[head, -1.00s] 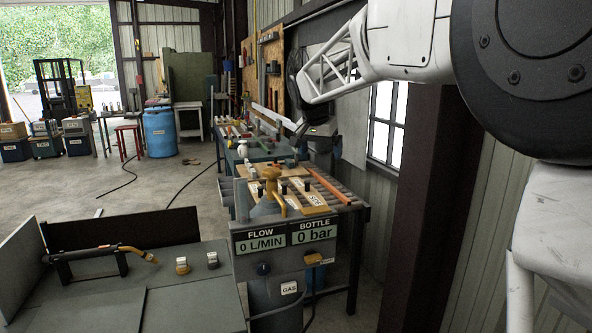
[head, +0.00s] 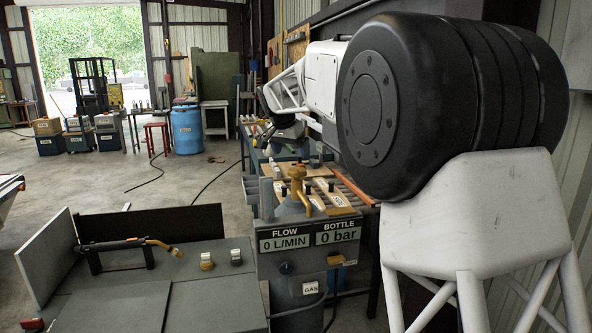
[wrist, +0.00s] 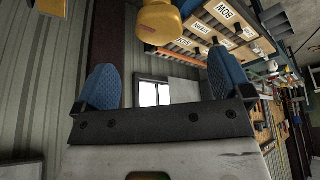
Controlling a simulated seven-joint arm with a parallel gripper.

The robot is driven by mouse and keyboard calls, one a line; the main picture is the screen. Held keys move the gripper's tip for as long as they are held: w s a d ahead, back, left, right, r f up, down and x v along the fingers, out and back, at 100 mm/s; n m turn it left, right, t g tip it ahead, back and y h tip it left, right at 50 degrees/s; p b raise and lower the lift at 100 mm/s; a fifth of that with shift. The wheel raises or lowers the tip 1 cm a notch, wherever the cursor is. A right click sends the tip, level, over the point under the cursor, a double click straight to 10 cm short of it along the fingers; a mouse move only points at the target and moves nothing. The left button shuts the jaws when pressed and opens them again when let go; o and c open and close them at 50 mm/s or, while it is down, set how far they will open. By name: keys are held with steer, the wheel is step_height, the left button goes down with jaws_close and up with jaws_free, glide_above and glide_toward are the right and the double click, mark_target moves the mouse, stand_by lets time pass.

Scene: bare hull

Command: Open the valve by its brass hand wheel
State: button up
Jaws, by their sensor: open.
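The brass hand wheel (head: 296,172) sits on top of the valve behind the display panel (head: 310,238) in the head view. The panel reads FLOW 0 L/MIN and BOTTLE 0 bar. In the wrist view a brass-yellow rounded part, apparently the hand wheel (wrist: 160,22), shows at the top edge, beyond the fingers and partly cut off. My gripper (wrist: 160,62) is open, with its two blue fingers apart and nothing between them. It is apart from the wheel. In the head view the end of my arm is small and dark above the bench, its fingers not clear.
A bench with labelled wooden boards (head: 338,198) stands behind the panel. A grey work surface (head: 200,290) with a torch (head: 115,246) and two small knobs lies front left. A blue barrel (head: 187,130) and crates stand farther back. Open floor lies at left.

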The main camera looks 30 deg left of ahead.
mark_target(296, 170)
steer(key=shift+x, duration=3.95)
steer(key=shift+c, duration=0.2)
steer(key=c, duration=0.9)
